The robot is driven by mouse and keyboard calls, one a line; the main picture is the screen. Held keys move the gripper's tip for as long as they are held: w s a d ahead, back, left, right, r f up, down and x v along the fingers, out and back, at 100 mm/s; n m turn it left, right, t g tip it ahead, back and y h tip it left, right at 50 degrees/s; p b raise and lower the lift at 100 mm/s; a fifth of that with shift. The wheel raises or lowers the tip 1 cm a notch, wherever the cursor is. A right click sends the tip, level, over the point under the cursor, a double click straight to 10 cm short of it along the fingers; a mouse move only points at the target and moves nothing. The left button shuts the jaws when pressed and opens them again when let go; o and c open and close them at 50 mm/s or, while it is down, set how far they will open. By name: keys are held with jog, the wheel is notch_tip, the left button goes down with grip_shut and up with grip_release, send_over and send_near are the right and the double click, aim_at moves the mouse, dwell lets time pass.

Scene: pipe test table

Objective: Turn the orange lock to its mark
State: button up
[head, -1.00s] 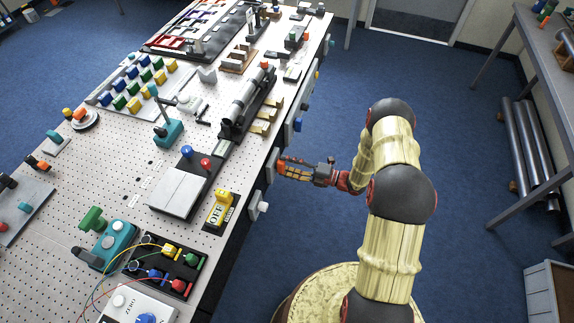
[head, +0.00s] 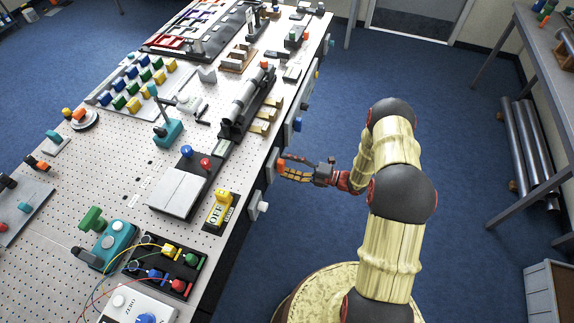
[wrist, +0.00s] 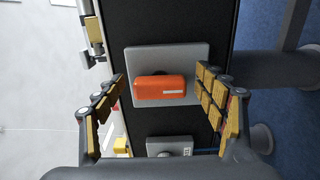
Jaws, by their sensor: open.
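My gripper (wrist: 168,95) is open, with one finger on each side of the lock and a gap on both sides. In the head view my gripper (head: 283,168) reaches the table's edge, and a bit of the orange lock (head: 281,164) shows at its fingertips. I cannot make out the mark.
A second grey plate (wrist: 170,144) sits near the lock on the same face. A grey knob (head: 262,206) and a blue one (head: 297,124) stick out along the table's side. The blue floor right of the table is clear around my arm.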

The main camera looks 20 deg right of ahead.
jog(key=v, duration=1.2)
jog(key=shift+w, duration=0.1)
